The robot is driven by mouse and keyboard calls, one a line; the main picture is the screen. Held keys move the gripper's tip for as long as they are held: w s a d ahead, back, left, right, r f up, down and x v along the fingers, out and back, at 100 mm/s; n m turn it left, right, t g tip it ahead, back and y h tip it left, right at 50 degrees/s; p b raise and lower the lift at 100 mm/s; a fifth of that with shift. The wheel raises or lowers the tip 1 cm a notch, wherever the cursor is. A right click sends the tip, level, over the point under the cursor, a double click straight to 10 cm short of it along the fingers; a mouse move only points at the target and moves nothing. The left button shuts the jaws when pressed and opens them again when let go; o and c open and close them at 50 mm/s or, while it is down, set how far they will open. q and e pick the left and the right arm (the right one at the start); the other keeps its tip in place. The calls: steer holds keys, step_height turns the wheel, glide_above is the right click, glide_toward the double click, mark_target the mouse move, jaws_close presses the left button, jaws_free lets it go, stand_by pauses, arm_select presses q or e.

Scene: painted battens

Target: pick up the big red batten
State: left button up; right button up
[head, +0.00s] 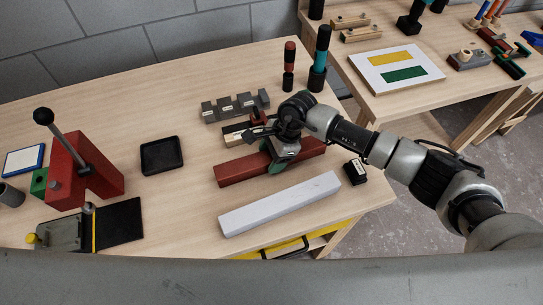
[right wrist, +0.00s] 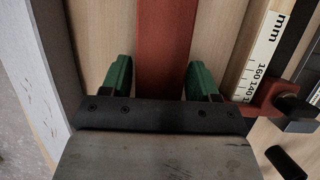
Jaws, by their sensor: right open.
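The big red batten (head: 238,171) lies on the wooden workbench, left of a long pale grey-white batten's far end and behind it. My right gripper (head: 276,163) is over its middle and hides part of it. In the right wrist view, the red batten (right wrist: 163,45) runs between the two green fingers of my open right gripper (right wrist: 163,75). A gap shows on each side, so the fingers are not closed on it. My left gripper is not in view.
The pale batten (head: 280,203) lies in front, a small black block (head: 355,172) to the right. A caliper-like rule (right wrist: 262,55) lies close beside the red batten.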

steer(key=c, duration=0.9)
steer(key=shift+o, duration=0.2)
steer(key=shift+r, duration=0.1)
